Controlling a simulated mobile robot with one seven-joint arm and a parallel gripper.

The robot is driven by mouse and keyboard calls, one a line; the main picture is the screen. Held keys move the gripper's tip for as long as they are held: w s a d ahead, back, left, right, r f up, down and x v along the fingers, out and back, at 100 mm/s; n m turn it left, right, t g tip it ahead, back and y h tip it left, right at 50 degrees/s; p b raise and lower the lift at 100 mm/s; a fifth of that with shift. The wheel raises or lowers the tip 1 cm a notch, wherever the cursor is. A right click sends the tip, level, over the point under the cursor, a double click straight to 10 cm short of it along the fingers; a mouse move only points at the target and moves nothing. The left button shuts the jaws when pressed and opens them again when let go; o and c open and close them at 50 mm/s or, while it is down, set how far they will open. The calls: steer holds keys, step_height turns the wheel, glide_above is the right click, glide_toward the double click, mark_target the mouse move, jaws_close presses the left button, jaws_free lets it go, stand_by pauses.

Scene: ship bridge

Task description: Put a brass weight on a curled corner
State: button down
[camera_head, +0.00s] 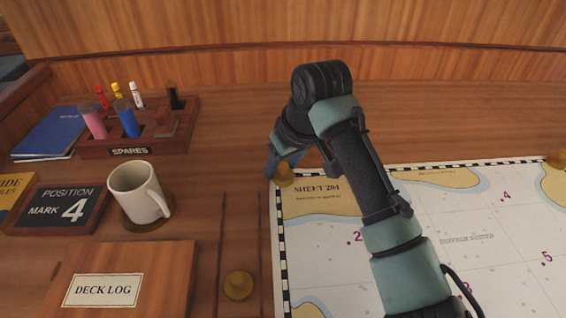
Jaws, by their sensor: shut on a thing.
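My gripper (282,168) reaches down at the chart's far left corner and is shut on a brass weight (286,177). The weight is at that corner, by the "SHEET 204" label; I cannot tell if it touches the paper or if the corner beneath is curled. The chart (345,270) lies on the desk, partly hidden by my arm. A second brass weight (238,286) sits in the strip left of the chart, near the front. A third brass weight (556,159) is at the far right corner, cut by the frame edge.
A mug (136,192) stands on a round coaster left of the chart. Around it are the deck log (125,265), the "Position Mark 4" plaque (60,208), the spares rack (135,148) with pens, and a blue book (50,132). The desk behind the chart is clear.

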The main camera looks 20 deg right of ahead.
steer(key=shift+f, duration=0.3)
stand_by(0.4)
steer(key=shift+c, duration=0.9)
jaws_free()
